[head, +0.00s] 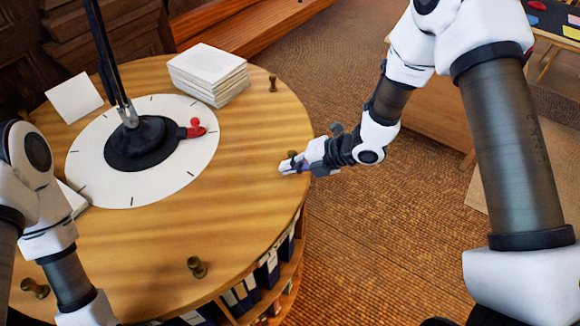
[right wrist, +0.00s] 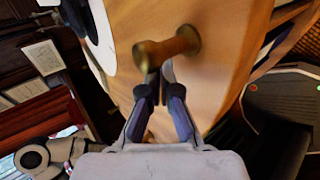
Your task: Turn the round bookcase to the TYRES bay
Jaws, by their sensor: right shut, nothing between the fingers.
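The round bookcase (head: 235,225) has a striped wooden top with brass knobs near its rim. One knob (head: 197,267) is at the front, another (head: 34,288) at the front left, and one (head: 272,83) at the back. Blue and white binders (head: 268,270) stand in the bays below; I cannot read any TYRES label. My right gripper (head: 284,167) is shut and empty at the right rim, beside a knob partly hidden by it. In the right wrist view its fingertips (right wrist: 159,78) are right by that brass knob (right wrist: 166,47); contact is unclear. My left gripper is out of view.
On the top are a white dial (head: 185,165) with tick marks, a black post base (head: 140,145), a red pointer (head: 195,129), a paper stack (head: 210,72) and a white card (head: 74,98). A wooden bench (head: 435,115) stands at right. The carpet (head: 370,250) between is clear.

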